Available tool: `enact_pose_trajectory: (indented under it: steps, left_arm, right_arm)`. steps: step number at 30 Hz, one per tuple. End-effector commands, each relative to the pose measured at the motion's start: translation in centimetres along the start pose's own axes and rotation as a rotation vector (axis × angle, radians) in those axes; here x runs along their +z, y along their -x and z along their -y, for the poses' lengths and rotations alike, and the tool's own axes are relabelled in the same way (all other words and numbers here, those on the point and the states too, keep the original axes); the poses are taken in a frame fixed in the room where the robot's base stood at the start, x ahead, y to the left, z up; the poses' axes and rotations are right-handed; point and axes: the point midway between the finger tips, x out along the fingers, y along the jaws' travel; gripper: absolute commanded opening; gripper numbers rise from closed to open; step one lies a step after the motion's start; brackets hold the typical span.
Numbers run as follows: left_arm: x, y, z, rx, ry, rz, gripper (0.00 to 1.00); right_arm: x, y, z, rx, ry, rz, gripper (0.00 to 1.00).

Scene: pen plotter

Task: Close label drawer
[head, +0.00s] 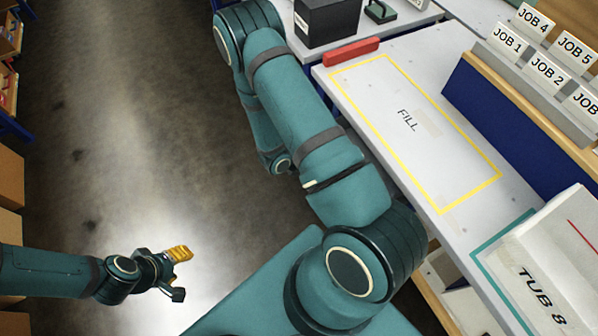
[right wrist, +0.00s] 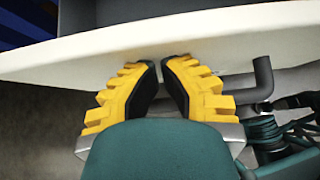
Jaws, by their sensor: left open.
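I cannot pick out the label drawer for certain in either view. In the right wrist view, the yellow toothed fingers of my right gripper (right wrist: 160,63) point up at a pale panel edge (right wrist: 90,58). Their tips are close together with a narrow gap, and I see nothing held between them. Whether they touch the panel is unclear. A dark grey bent bar (right wrist: 262,78) is just right of the fingers. In the head view my left gripper (head: 182,274) is open and empty over the floor at lower left. My right gripper is hidden there.
The white bench has a yellow-outlined FILL area (head: 415,130), clear apart from a faint patch. A red block (head: 351,52), a black box (head: 327,20), job label holders (head: 528,75) and the TUB 8 bin (head: 560,255) stand around it. Floor at left is open, with shelves beyond.

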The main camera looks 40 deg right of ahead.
Motion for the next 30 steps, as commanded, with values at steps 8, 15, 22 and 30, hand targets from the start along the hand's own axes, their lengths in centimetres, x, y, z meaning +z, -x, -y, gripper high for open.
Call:
enact_pose_trajectory:
  steps: [8,15,22,30]
  left_arm:
    - [-0.2,-1.9,0.7,0.0,-0.001,-0.009,0.48]
    - [-0.4,-2.7,1.0,-0.001,-0.002,-0.014,0.48]
    - [-0.4,-3.0,1.1,-0.001,-0.002,-0.016,0.48]
    - [-0.4,-3.0,1.1,-0.001,-0.002,-0.017,0.48]
  right_arm:
    - [4.5,-5.3,0.1,-0.003,-0.006,0.002,0.0]
    - [7.0,-7.9,0.0,-0.001,-0.003,0.001,0.0]
    - [8.0,-8.9,0.0,0.0,-0.002,0.001,0.0]
    - [8.2,-9.1,0.0,0.0,-0.002,0.003,0.0]
